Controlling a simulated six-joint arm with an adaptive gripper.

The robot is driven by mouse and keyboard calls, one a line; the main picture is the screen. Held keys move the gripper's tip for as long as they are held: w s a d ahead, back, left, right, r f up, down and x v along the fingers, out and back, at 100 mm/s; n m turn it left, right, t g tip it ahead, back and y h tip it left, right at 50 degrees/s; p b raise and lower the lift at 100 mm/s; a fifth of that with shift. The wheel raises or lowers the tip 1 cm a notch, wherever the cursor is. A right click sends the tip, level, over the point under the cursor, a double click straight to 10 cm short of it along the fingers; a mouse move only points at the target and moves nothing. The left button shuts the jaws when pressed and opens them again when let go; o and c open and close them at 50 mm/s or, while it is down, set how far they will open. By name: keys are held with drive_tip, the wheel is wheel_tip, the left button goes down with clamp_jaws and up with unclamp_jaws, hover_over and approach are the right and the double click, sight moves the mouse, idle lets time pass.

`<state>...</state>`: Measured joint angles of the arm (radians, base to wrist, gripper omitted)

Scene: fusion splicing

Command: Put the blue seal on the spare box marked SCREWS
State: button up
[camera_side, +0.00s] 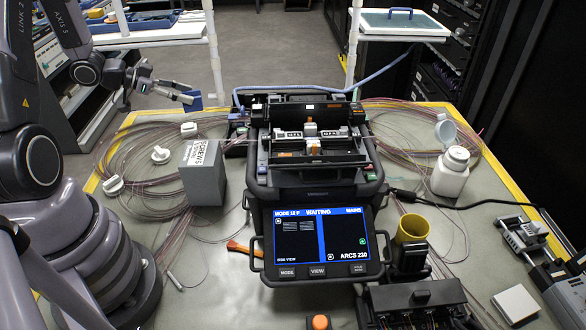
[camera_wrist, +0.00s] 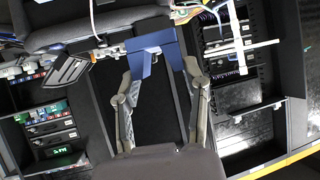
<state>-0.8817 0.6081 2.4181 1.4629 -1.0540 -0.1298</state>
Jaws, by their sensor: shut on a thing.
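My gripper (camera_side: 180,95) is at the upper left in the side view, raised well above the table and behind the box. It is shut on the blue seal (camera_side: 194,102), a small angular blue piece. In the wrist view the blue seal (camera_wrist: 152,54) sits between the two fingertips of my gripper (camera_wrist: 155,75), with one part hanging down. The grey spare box (camera_side: 203,185) marked SCREWS stands upright on the table left of the splicer. The seal is apart from it. I cannot make out the box in the wrist view.
The fusion splicer (camera_side: 312,190), its screen reading WAITING, stands just right of the box. Looped fibre cables (camera_side: 140,165) lie around the box. White caps (camera_side: 161,154) lie to its left. A white bottle (camera_side: 451,172) and yellow cup (camera_side: 412,230) stand right.

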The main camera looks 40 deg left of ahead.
sight(195, 144)
drive_tip(key=d+f, duration=0.1)
drive_tip(key=f, duration=0.1)
drive_tip(key=s+d+f+m+g+h, duration=0.1)
drive_tip(key=f, duration=0.2)
drive_tip(key=d+f+m+h, duration=0.1)
drive_tip(key=f, duration=0.1)
drive_tip(key=shift+s+f+g, duration=0.3)
drive_tip(key=shift+f, duration=0.1)
drive_tip(key=o, duration=1.1)
drive_tip(key=shift+o, duration=0.2)
